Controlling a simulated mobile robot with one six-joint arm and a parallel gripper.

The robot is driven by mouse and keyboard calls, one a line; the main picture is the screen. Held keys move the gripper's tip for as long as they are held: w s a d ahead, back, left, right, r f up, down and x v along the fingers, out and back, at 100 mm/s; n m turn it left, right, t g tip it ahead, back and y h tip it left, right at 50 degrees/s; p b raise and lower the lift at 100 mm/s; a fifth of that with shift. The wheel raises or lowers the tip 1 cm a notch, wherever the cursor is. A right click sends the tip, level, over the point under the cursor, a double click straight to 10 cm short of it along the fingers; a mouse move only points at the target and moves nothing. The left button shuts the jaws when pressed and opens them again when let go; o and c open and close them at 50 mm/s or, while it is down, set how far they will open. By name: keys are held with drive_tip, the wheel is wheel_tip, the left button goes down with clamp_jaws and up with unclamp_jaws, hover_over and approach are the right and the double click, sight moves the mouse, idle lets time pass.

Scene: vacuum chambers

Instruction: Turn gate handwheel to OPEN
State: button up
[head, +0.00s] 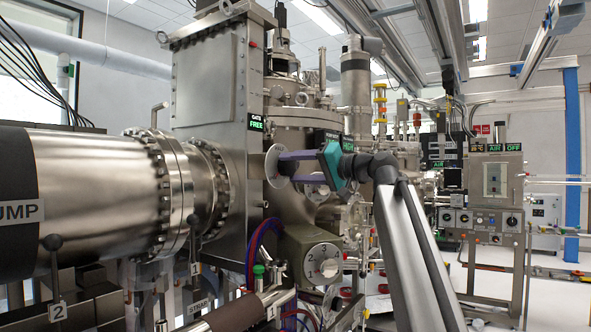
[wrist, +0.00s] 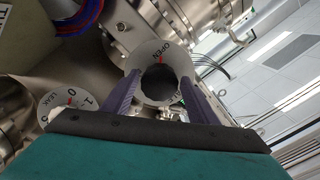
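The gate handwheel (head: 271,163) shows in the head view as a round pale disc on the side of the tall steel gate housing (head: 208,95). In the wrist view the fingers (wrist: 158,76) stand apart, one on each side of the dark centre. Whether they touch it cannot be seen.
A green-lit sign reading GATE FREE (head: 256,122) sits above the handwheel. A LEAK dial (wrist: 66,104) is at the lower left in the wrist view. A numbered knob box (head: 322,262) and red and blue hoses (head: 262,245) lie below. Steel chambers crowd around.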

drive_tip(key=shift+o, duration=0.8)
drive_tip(key=shift+d, duration=0.1)
drive_tip(key=b+v, duration=0.1)
drive_tip(key=v, duration=1.2)
drive_tip(key=shift+s+d, duration=0.25)
drive_tip(key=shift+s, duration=0.05)
drive_tip(key=shift+f, duration=0.1)
